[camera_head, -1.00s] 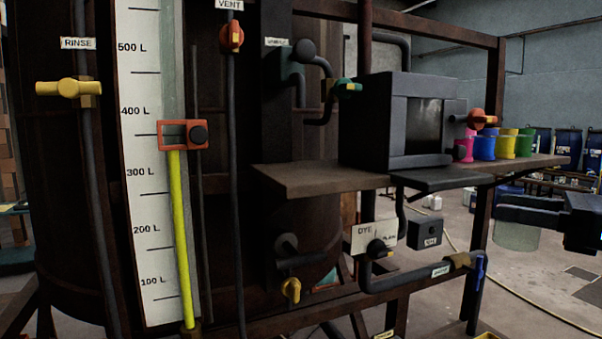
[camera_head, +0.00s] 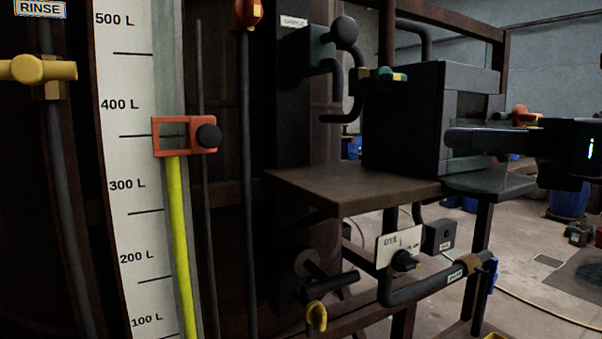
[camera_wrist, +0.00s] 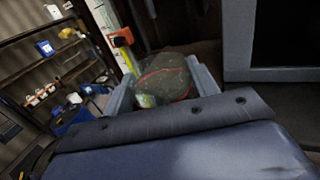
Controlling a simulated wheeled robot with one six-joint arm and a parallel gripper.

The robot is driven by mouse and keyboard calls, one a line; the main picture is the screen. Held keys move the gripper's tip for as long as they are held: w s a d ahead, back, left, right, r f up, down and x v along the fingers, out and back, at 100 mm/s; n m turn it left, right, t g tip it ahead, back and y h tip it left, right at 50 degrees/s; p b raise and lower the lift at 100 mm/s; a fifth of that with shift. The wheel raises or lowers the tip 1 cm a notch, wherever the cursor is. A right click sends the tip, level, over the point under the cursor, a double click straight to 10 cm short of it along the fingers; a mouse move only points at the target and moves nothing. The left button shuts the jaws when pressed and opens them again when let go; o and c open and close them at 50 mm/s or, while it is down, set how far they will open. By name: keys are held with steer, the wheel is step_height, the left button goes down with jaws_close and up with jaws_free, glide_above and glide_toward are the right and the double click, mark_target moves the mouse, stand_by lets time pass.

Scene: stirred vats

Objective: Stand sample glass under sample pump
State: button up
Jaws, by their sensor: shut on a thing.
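The sample glass is a clear, faintly greenish vessel. In the wrist view the glass (camera_wrist: 165,78) sits between the two grey jaws, with a thin red line around it. In the head view my gripper (camera_head: 455,139) reaches in from the right, shut on the glass, in front of the dark box. The glass is hard to make out there against the shelf's right end. The sample pump (camera_head: 343,31) has a round black knob, and its bent spout ends above the left part of the brown shelf (camera_head: 345,185). My gripper is well right of that spout.
The dark box (camera_head: 405,130) stands on the shelf right of the spout, with a green-handled valve (camera_head: 385,79) above. The shelf's left part is bare. Below hang a DYE valve (camera_head: 402,260) and a pipe (camera_head: 425,290). The level gauge (camera_head: 128,170) stands left.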

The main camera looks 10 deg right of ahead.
steer(key=p+x, duration=0.1)
steer(key=x, duration=1.4)
steer(key=shift+a+r+p, duration=0.1)
steer(key=shift+a+p, duration=0.2)
steer(key=shift+w+a+f, duration=0.2)
steer(key=shift+w+a, duration=0.2)
steer(key=shift+w, duration=0.1)
steer(key=shift+w+a+f, duration=0.2)
steer(key=shift+w+a, duration=0.15)
steer(key=shift+w, duration=0.15)
steer(key=shift+s+f, duration=0.1)
steer(key=shift+f, duration=0.3)
steer(key=shift+f, duration=0.15)
steer(key=o, duration=1.2)
steer(key=shift+d, duration=0.2)
steer(key=shift+b+v, duration=0.8)
steer(key=shift+v, duration=5.05)
